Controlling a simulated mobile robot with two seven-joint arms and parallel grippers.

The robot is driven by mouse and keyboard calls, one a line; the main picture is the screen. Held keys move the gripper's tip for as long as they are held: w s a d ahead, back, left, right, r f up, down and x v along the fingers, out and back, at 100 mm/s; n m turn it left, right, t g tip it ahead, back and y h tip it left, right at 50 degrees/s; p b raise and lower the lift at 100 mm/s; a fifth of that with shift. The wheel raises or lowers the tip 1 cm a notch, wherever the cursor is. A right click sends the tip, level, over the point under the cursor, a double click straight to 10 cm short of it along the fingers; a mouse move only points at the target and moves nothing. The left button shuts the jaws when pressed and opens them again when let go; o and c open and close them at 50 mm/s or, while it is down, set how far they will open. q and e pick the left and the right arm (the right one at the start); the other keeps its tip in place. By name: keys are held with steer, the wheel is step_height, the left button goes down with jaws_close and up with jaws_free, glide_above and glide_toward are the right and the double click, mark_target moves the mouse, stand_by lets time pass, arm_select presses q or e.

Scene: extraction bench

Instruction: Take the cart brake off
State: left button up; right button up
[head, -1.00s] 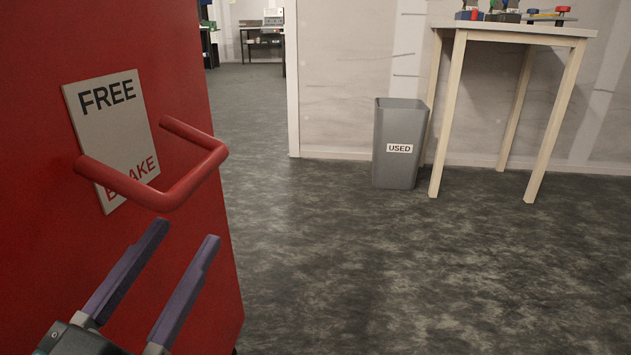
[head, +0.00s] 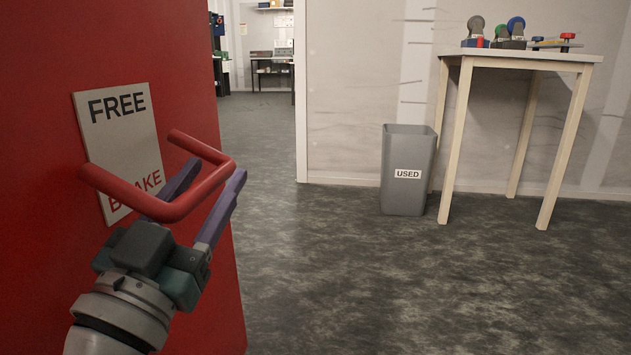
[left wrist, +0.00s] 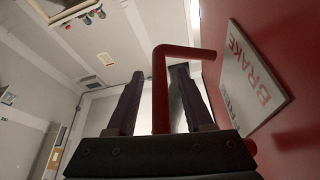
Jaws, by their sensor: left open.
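The red cart side (head: 150,50) fills the left of the head view. A pale plate (head: 125,140) on it reads FREE at the top and BRAKE at the bottom. A red U-shaped brake handle (head: 205,185) sticks out from the cart and crosses in front of the word BRAKE. My left gripper (head: 214,172) is open, its dark fingers reaching past the bar of the handle. In the left wrist view the handle (left wrist: 159,90) stands between the two fingers (left wrist: 158,75), with visible space on the left side. My right gripper is not in view.
A grey bin marked USED (head: 408,190) stands on the floor by the wall. A tall wooden table (head: 520,57) with several small items is right of it. The floor (head: 350,270) between the cart and these is clear. A doorway opens at the back.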

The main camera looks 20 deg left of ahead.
arm_select(q)
jaws_close()
stand_by(0.3)
stand_by(1.1)
